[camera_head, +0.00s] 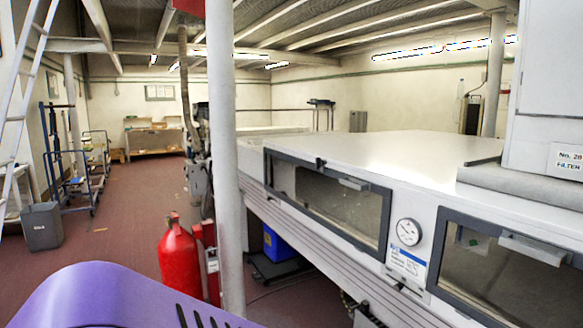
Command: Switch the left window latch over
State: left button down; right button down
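The left window (340,208) is a dark-framed glass panel in the side of the long white tunnel housing (400,148). It looks closed. A small dark piece (320,163), perhaps the latch, stands up at its top edge. A light grey handle-like bar (354,184) sits at the upper right of the pane. I cannot tell which way the latch is turned. Neither of my grippers shows in the view.
A right window (500,275) with a grey bar (538,248) lies beyond a round gauge (408,232). A white post (225,150) and a red extinguisher (178,258) stand left of the housing. Open red floor (120,215) lies further left.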

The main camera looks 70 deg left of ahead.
aim_at(319, 163)
jog(key=u, duration=2.05)
